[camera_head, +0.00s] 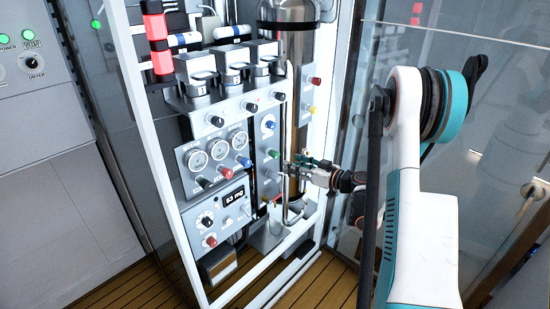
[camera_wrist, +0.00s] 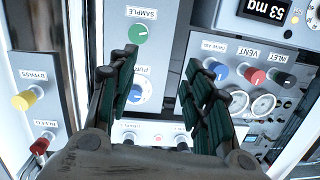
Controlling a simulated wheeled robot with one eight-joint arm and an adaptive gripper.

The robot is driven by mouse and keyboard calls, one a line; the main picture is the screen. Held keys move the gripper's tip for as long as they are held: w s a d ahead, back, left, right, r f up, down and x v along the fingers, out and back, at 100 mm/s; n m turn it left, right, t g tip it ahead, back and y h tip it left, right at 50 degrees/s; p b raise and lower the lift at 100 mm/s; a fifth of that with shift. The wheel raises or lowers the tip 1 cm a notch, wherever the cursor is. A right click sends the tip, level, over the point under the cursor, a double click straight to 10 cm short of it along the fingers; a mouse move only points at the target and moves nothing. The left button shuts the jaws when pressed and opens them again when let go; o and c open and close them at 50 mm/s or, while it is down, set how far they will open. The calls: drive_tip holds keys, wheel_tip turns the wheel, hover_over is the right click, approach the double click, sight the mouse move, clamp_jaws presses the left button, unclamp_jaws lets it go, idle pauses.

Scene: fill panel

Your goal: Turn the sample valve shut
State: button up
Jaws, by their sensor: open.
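The sample valve is a green knob on a grey plate labelled SAMPLE, seen upside down in the wrist view (camera_wrist: 137,33). In the head view the green knob (camera_head: 273,154) sits on the narrow panel right of the gauges. My gripper (camera_wrist: 164,66) is open and empty, with its fingers apart. In the wrist view the knob lies beyond the left finger's tip, apart from it and not between the fingers. In the head view my gripper (camera_head: 296,163) is just right of the green knob. The exact gap in depth is unclear.
A blue PUMP knob (camera_wrist: 137,93) shows between the fingers. Yellow BYPASS (camera_wrist: 25,100) and red (camera_wrist: 40,146) knobs are at the left. Blue, red and dark knobs and gauges (camera_head: 218,150) line the neighbouring panel. A white frame post (camera_head: 328,120) stands right of the panels.

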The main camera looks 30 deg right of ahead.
sight(278, 156)
drive_tip(key=s+d+f+t, duration=0.1)
drive_tip(key=d+f+t, duration=0.1)
drive_tip(key=d+f, duration=0.15)
drive_tip(key=b+x, duration=0.1)
drive_tip(key=x, duration=0.3)
drive_tip(key=b+x, duration=0.1)
drive_tip(key=x, duration=0.4)
drive_tip(key=b+x, duration=0.2)
drive_tip(key=x, duration=0.2)
drive_tip(key=shift+w+d+r, duration=0.1)
drive_tip(key=shift+w+r, duration=0.1)
drive_tip(key=shift+r, duration=0.05)
drive_tip(key=c, duration=1.1)
